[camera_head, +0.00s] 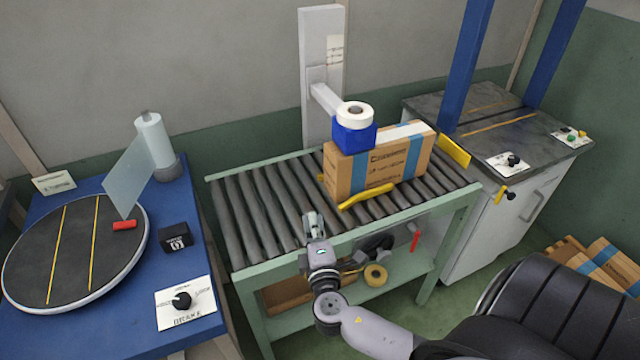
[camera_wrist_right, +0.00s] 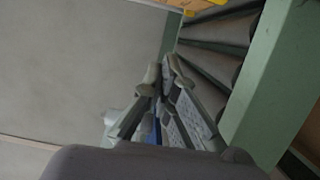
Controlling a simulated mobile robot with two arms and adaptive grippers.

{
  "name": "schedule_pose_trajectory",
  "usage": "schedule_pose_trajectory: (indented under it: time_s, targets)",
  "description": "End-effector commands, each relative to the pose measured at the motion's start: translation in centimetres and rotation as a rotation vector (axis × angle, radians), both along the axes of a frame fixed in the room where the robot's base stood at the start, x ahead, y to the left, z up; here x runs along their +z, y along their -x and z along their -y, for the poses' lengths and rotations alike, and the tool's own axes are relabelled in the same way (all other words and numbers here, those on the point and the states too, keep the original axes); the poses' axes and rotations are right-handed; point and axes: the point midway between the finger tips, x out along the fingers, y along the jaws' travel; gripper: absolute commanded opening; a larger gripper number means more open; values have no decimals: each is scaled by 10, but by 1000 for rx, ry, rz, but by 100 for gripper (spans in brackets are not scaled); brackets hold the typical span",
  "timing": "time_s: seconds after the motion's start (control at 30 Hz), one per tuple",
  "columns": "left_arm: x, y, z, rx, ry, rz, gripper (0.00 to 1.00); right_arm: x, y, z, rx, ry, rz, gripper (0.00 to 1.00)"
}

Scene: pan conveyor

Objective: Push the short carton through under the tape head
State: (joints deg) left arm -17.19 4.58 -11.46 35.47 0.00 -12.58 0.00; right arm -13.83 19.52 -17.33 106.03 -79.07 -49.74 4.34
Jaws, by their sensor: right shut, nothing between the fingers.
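The carton (camera_head: 365,176), brown with blue bands, stands on the roller conveyor (camera_head: 250,207) under the blue tape head (camera_head: 354,137). A white strip runs along the carton's top to the right of the head. The tape head carries a white roll (camera_head: 355,114) and hangs from a grey post (camera_head: 322,60). My right gripper (camera_head: 312,222) is shut and empty over the conveyor's front rail, left of the carton and apart from it. In the right wrist view its fingers (camera_wrist_right: 162,75) are together, with a sliver of the carton (camera_wrist_right: 165,3) at the top edge. My left gripper is out of view.
Yellow guides (camera_head: 366,195) (camera_head: 453,151) flank the carton's path. The rollers left of the carton are clear. A blue table (camera_head: 185,250) with a round turntable (camera_head: 75,250) stands at left. A dark-topped cabinet (camera_head: 500,115) with blue posts stands at the conveyor's right end.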

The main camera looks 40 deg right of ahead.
Motion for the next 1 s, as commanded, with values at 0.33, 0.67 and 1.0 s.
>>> schedule_pose_trajectory:
  time_s: [0.33,0.67,1.0]
  targets:
    - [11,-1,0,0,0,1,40,2,-52,29,-3,3,3,0]
    - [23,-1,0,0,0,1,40,1,-80,69,-2,2,-2,0]
    - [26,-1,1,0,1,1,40,-1,-76,86,-1,-2,0,0]
